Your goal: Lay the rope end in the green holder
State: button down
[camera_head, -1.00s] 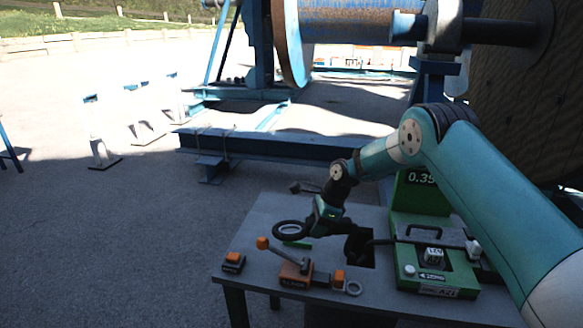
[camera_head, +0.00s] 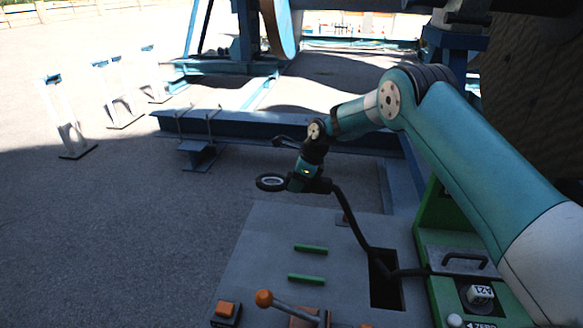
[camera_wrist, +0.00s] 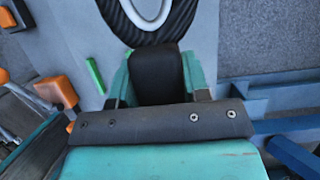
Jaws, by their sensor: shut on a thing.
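The rope end is a black eye with a pale metal lining (camera_head: 271,182). It also shows at the top of the wrist view (camera_wrist: 150,12). My gripper (camera_head: 302,178) is shut on the black sleeve behind the eye, and the sleeve shows between its teal fingers in the wrist view (camera_wrist: 157,75). The rope (camera_head: 350,215) runs from the gripper down to a dark opening in the grey table. Two short parallel green bars, apparently the green holder (camera_head: 306,279), lie on the table below and apart from the rope end. One green bar shows left of the fingers (camera_wrist: 95,76).
The grey table (camera_head: 260,240) carries an orange-knobbed lever (camera_head: 264,298) and an orange-topped block (camera_head: 225,310) at the front. A green machine (camera_head: 450,265) stands to the right. A blue steel beam (camera_head: 250,125) lies behind the table.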

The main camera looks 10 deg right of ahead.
jog(key=shift+w+r, duration=0.1)
jog(key=shift+w, duration=0.2)
jog(key=shift+s+r, duration=0.1)
jog(key=shift+s, duration=0.25)
jog(key=p, duration=0.1)
send_over(314, 266)
jog(key=d, duration=0.1)
jog(key=f+b, duration=0.6)
jog(key=f, duration=0.1)
jog(key=f+b, duration=0.3)
jog(key=f, duration=0.1)
jog(key=shift+s+d+f, duration=0.1)
jog(key=shift+s, duration=0.2)
jog(key=shift+f+b, duration=1.5)
jog(key=shift+f, duration=1.05)
jog(key=c, duration=0.5)
grip_release()
